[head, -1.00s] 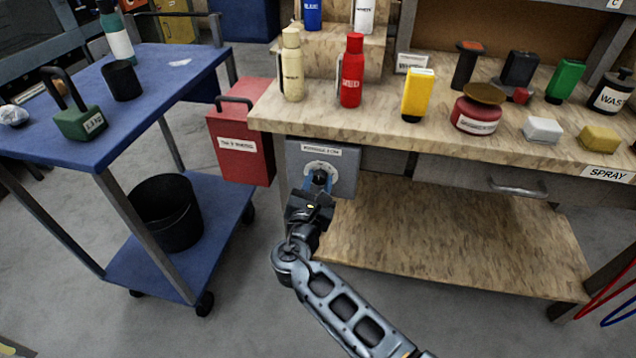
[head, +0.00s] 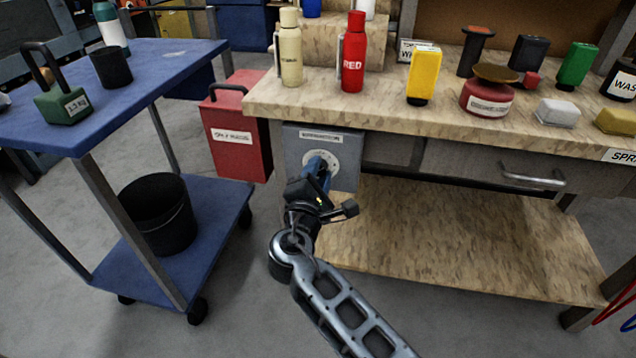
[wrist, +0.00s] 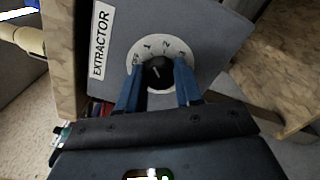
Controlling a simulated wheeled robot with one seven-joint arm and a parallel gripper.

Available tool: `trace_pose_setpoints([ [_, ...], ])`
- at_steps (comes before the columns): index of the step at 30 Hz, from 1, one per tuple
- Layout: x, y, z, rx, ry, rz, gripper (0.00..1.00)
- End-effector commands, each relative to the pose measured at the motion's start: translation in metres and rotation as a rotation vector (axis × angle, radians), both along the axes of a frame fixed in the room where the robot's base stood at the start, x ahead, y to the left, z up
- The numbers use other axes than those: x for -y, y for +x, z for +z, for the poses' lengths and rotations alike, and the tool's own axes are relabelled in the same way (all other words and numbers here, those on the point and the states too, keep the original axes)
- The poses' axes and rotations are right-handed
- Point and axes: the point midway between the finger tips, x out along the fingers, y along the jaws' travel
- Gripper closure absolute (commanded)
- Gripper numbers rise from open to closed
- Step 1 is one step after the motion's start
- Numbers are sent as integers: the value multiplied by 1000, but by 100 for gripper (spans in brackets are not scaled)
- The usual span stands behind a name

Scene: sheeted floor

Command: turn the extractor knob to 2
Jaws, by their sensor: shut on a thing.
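The extractor knob (wrist: 158,73) is small, round and black with a short white mark. It sits on a pale numbered dial (wrist: 176,50) on a grey control box (wrist: 212,35) labelled EXTRACTOR. In the wrist view the white mark leans up and left, seemingly towards the 1; its exact setting is hard to read. My gripper (wrist: 159,88) has one blue finger on each side of the knob and is shut on it. In the head view the box (head: 347,172) hangs under the bench's left end, and my gripper (head: 318,172) hides the knob.
The wooden workbench (head: 400,121) above holds bottles and small containers. A blue cart (head: 180,75) with a black bucket (head: 160,215) stands left.

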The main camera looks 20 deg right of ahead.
Motion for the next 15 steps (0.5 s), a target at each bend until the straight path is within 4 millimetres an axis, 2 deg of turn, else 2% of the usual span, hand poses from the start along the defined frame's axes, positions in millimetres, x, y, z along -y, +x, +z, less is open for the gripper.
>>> trace_pose_setpoints([
  [1, 0, -1, -6, 26, 37, -1, 95],
  [15, 1, -1, -6, 258, 355, -2, 95],
])
